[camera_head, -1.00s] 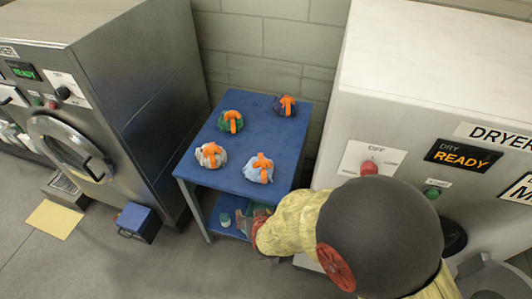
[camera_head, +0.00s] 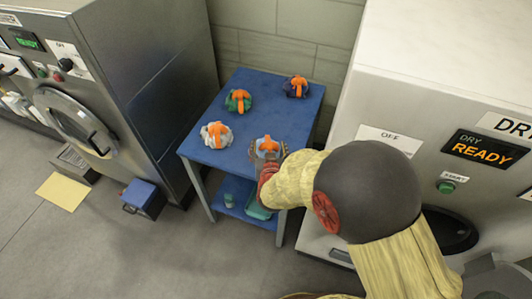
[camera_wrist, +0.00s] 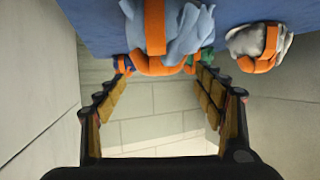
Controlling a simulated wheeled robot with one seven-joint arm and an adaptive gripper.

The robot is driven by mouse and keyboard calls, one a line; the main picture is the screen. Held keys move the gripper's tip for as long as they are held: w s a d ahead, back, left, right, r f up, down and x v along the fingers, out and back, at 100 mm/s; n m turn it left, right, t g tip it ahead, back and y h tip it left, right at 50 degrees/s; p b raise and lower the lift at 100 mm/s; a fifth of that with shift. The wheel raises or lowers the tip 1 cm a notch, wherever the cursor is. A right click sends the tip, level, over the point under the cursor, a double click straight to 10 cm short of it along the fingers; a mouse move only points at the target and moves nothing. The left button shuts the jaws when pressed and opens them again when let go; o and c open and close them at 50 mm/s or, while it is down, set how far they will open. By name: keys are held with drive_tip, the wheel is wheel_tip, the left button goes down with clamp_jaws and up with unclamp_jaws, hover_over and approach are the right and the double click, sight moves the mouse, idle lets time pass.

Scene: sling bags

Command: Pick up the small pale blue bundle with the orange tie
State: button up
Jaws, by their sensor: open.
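The small pale blue bundle (camera_head: 259,154) with the orange tie sits on the near right part of the blue table. It also fills the top middle of the wrist view (camera_wrist: 185,30), its orange tie wrapped over it. My gripper (camera_head: 268,155) is at the table's near edge, right at this bundle, and partly hides it in the head view. In the wrist view my gripper (camera_wrist: 164,68) is open, its two fingers spread wide with their tips near the bundle's two sides. Nothing is held, and I cannot tell whether the fingers touch the bundle.
On the blue table (camera_head: 268,110) also stand a whitish bundle (camera_head: 216,138), a green one (camera_head: 238,105) and a dark blue one (camera_head: 294,90), all orange-tied. A lower shelf (camera_head: 238,190) holds small containers. A steel washer (camera_head: 150,90) is left, a white dryer (camera_head: 425,70) right.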

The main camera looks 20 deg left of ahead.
drive_tip(key=shift+w+a+f, duration=0.2)
drive_tip(key=shift+w+f, duration=0.1)
drive_tip(key=shift+w, duration=0.35)
clamp_jaws()
idle(0.6)
drive_tip(key=shift+r, duration=0.1)
